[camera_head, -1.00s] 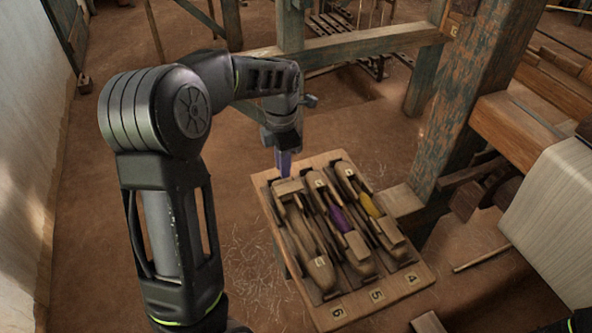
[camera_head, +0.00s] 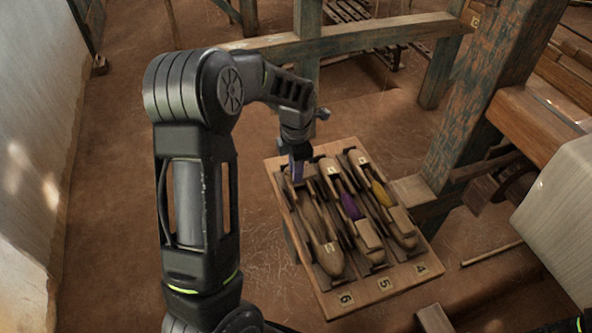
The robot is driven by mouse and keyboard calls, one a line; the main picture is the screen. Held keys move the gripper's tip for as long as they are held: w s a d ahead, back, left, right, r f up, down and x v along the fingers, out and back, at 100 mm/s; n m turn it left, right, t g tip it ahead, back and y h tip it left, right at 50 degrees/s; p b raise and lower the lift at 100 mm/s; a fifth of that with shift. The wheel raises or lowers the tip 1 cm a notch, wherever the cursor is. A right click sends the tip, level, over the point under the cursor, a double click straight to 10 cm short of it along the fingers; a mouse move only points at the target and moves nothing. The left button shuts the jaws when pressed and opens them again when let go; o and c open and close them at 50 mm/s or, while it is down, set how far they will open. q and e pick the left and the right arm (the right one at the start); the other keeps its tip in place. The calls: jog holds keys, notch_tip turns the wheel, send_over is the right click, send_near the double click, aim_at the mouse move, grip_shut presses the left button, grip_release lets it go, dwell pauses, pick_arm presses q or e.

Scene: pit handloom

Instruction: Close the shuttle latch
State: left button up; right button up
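A wooden board (camera_head: 337,299) holds three wooden shuttles side by side. The left shuttle (camera_head: 318,228), by label 6, shows no coloured yarn. The middle shuttle (camera_head: 338,184) carries purple yarn (camera_head: 351,206), and the right shuttle (camera_head: 362,171) carries yellow yarn (camera_head: 381,194). A small wooden block sits on each of the middle and right shuttles near their front ends. My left gripper (camera_head: 297,173) points down at the far end of the left shuttle, partly covering it. Contact, finger gap and the latch itself are too small to make out.
A loom post (camera_head: 466,115) and a pale cloth roll (camera_head: 566,205) stand to the right of the board. A wooden beam (camera_head: 350,39) crosses behind it. A thin stick (camera_head: 492,254) lies at the right. The earthen floor left of the board is clear.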

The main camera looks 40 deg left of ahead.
pick_arm(q)
jog(key=shift+f, duration=0.15)
jog(key=shift+c, duration=0.5)
grip_shut()
